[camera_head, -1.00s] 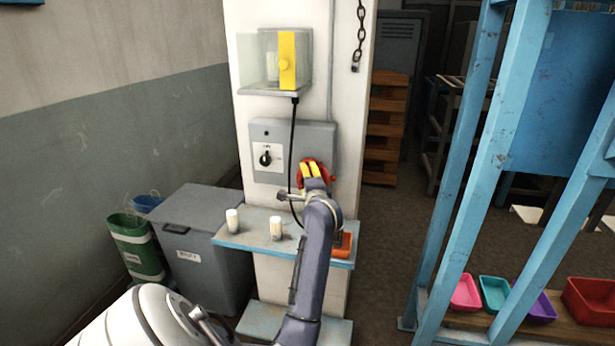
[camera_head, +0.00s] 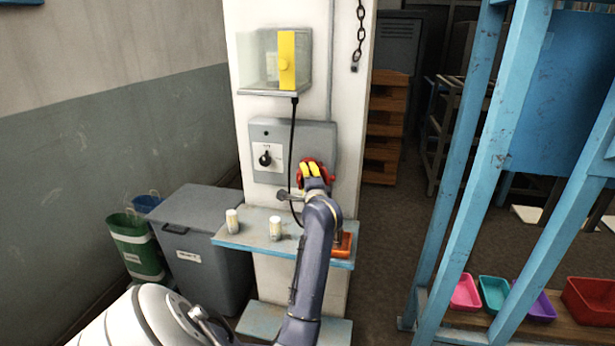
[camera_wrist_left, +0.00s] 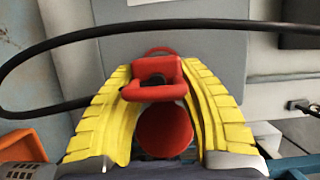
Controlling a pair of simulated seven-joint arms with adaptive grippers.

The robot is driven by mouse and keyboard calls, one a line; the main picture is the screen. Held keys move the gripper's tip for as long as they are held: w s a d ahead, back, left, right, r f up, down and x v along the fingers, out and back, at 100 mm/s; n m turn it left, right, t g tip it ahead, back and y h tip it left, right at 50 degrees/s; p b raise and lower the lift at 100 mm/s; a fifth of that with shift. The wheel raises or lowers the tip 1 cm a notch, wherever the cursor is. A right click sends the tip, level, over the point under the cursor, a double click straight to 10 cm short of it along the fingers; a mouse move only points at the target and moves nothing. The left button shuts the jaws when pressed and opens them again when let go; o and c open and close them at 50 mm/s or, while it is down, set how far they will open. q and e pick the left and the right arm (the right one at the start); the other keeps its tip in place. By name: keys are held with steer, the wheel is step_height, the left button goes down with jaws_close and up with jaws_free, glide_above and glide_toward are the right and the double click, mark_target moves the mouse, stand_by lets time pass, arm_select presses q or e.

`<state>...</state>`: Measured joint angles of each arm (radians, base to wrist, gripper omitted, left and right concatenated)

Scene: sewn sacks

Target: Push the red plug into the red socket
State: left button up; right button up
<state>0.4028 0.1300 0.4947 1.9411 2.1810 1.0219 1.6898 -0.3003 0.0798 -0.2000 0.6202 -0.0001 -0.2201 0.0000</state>
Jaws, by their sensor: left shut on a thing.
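My left gripper (camera_head: 315,169) is in front of the grey wall panel, at its lower right, with its two yellow fingers shut on the red plug. In the left wrist view, the plug's round red end (camera_wrist_left: 165,130) sits between the yellow fingers. Just beyond it, a squarish red part with a dark opening and a red rim belongs to the red socket (camera_wrist_left: 152,84). The plug and socket overlap in this view, and I cannot tell how far the plug is in. In the head view, red socket parts show around the fingers. My right gripper is not in view.
A black cable (camera_head: 292,140) hangs from the yellow-fronted box (camera_head: 287,62) and loops around the gripper in the wrist view. The grey panel (camera_head: 318,132) has a black rotary switch. Below, the shelf (camera_head: 246,239) holds two pale cylinders and an orange-red object (camera_head: 343,245).

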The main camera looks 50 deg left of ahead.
arm_select(q)
steer(key=shift+w+a, duration=0.35)
steer(key=shift+w, duration=0.1)
stand_by(0.9)
steer(key=o, duration=1.1)
steer(key=v, duration=1.2)
steer(key=shift+d, duration=0.1)
